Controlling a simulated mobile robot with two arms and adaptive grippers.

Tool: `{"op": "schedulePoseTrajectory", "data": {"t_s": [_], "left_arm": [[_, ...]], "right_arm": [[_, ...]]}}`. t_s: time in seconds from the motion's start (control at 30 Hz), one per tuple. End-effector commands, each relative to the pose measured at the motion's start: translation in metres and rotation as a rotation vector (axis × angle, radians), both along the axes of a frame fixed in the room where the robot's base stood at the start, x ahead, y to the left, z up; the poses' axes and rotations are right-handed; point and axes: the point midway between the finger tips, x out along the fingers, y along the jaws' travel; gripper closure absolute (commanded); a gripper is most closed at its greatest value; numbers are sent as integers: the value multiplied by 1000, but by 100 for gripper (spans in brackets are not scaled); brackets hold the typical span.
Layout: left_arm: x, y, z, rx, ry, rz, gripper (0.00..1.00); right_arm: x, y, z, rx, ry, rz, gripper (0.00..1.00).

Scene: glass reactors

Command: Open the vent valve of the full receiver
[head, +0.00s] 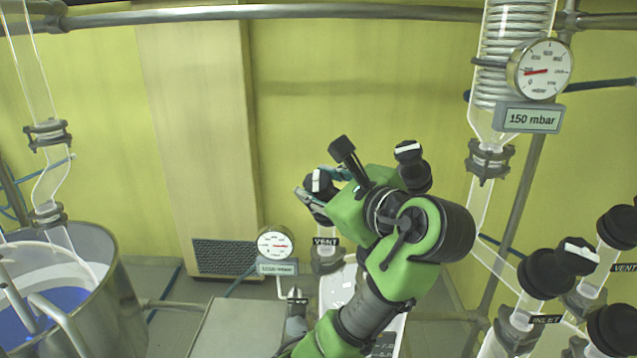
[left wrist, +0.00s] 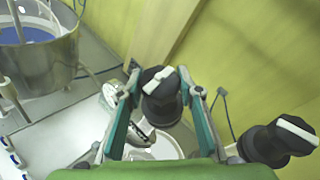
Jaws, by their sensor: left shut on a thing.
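The vent valve's black knob (head: 320,183) with a white bar stands above a "VENT" label (head: 325,241) on a glass receiver (head: 338,287). My left gripper (head: 318,190) is shut on this knob. In the left wrist view the knob (left wrist: 160,93) sits between the two fingers of my left gripper (left wrist: 163,100), and its white bar lies diagonally. In the head view the bar looks near upright. My green arm hides much of the receiver, so its fill level cannot be told. My right gripper is not in view.
A second black knob (head: 410,163) stands close right of my gripper. A small gauge (head: 276,244) is left of the vent. A steel vessel (head: 112,290) stands left.

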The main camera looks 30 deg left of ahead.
Motion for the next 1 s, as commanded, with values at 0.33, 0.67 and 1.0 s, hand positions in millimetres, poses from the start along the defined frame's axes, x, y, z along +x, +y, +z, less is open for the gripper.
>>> {"op": "schedulePoseTrajectory", "data": {"t_s": [0.33, 0.67, 1.0], "left_arm": [[1, -1, 1, -159, -6, 264, 88], [1, 0, 2, -255, -13, 428, 88], [0, 1, 1, -289, -17, 487, 88]], "right_arm": [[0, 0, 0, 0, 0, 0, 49], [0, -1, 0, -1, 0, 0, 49], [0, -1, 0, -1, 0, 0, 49]]}}
